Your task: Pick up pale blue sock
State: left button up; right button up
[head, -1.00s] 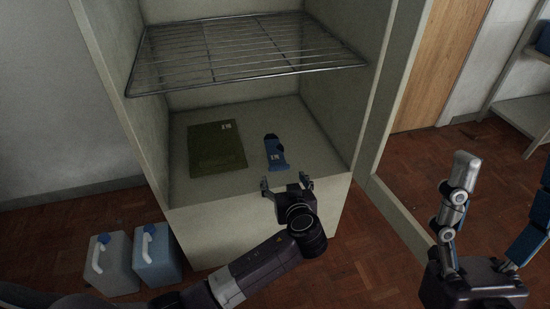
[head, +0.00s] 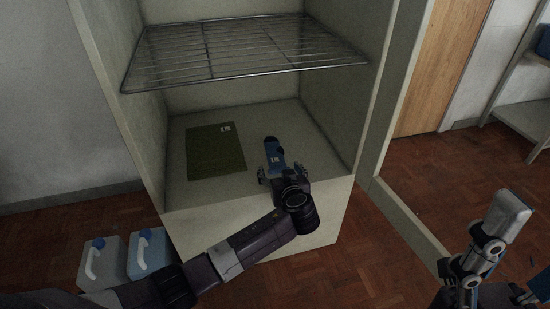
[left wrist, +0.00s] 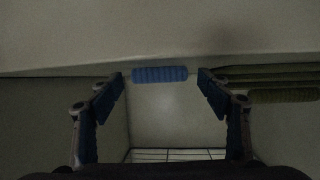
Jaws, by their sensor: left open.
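In the left wrist view the sock (left wrist: 160,74) is seen edge-on as a ribbed blue strip between the fingers. My left gripper (head: 283,173) is open at the sock's near end, its fingers apart on either side. I see no contact between fingers and sock. The gripper body hides the near end in the head view.
A dark green folded cloth (head: 215,155) lies left of the sock. A wire rack (head: 245,55) spans the cabinet above. Cabinet side walls (head: 340,90) bound the space. Two jugs with blue caps (head: 150,255) stand on the floor at lower left.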

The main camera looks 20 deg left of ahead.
pick_arm(q)
jog(key=c, duration=1)
